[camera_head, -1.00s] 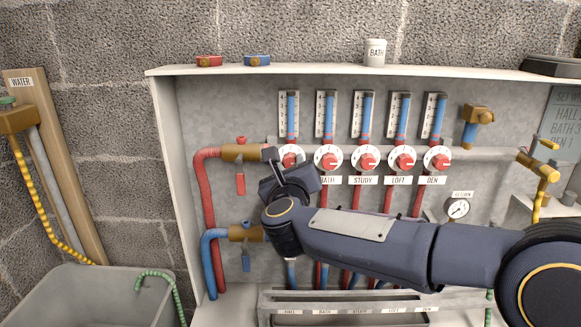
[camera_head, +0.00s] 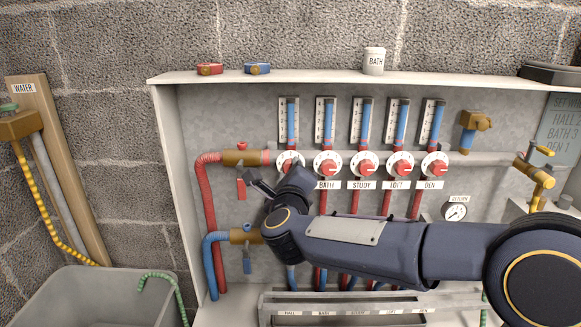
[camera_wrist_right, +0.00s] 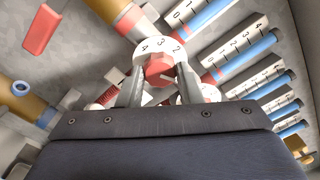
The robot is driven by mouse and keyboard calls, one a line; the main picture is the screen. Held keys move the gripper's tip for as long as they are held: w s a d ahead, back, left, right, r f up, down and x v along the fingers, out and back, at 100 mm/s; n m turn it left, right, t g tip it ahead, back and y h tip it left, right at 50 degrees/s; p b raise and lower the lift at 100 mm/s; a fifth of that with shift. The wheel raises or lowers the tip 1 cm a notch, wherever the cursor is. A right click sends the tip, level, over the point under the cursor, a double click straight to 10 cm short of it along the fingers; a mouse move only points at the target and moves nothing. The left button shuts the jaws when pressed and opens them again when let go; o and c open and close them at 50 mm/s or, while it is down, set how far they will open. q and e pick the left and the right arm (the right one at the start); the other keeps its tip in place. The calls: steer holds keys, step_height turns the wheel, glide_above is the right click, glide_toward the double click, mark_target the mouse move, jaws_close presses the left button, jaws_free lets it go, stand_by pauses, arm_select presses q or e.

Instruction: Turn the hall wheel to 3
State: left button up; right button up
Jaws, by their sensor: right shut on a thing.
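The hall wheel (camera_head: 289,158) is the leftmost of a row of white dials with red knobs on the panel, partly covered by my right gripper. In the right wrist view its red hexagonal knob (camera_wrist_right: 159,69) sits between my two fingers, and its white dial (camera_wrist_right: 148,48) shows the numbers 4, 3 and 2. My right gripper (camera_wrist_right: 160,84) is shut on this knob. In the head view the right gripper (camera_head: 283,178) is turned over just below the dial. I cannot tell which number the wheel points to. My left gripper is not in view.
The bath wheel (camera_head: 328,165) is close to the right of my gripper; more dials follow. A red-handled valve (camera_head: 241,188) is close on the left. A sign (camera_head: 562,135) is cut off at the right edge. A grey tub (camera_head: 90,290) stands at lower left.

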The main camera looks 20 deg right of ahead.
steer(key=n+p, duration=1.2)
steer(key=n, duration=0.9)
steer(key=shift+p, duration=0.4)
steer(key=shift+n, duration=0.3)
steer(key=o, duration=1)
